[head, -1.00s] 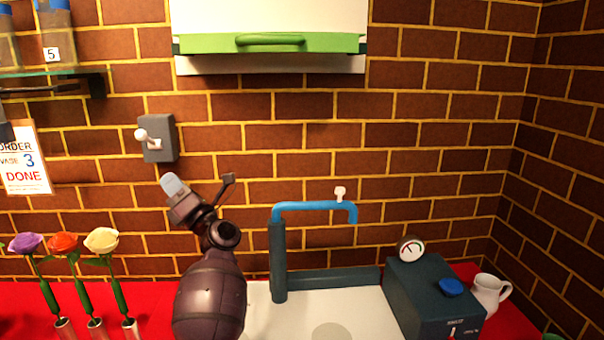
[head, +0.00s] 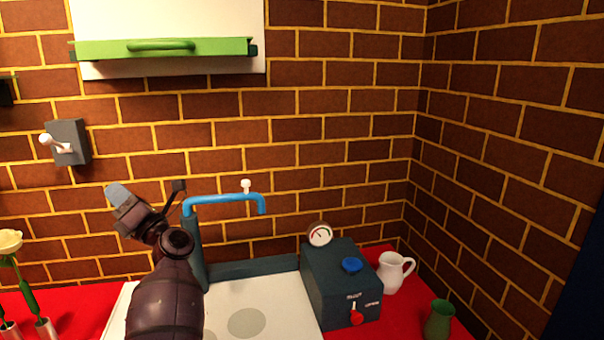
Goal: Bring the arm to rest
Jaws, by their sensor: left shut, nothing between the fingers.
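My left arm rises from the bottom left in the head view. Its gripper (head: 119,196) points up and left, in front of the brick wall, left of the blue tap spout. It is shut with nothing in it and touches nothing that I can see. My right gripper is out of view.
The blue tap (head: 225,198) stands behind a white sink top (head: 285,318). A dark box (head: 335,285) with a gauge (head: 320,234), a white jug (head: 393,271) and a green vase (head: 439,319) stand right. A wall switch (head: 68,143) and a cream flower (head: 10,241) are left.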

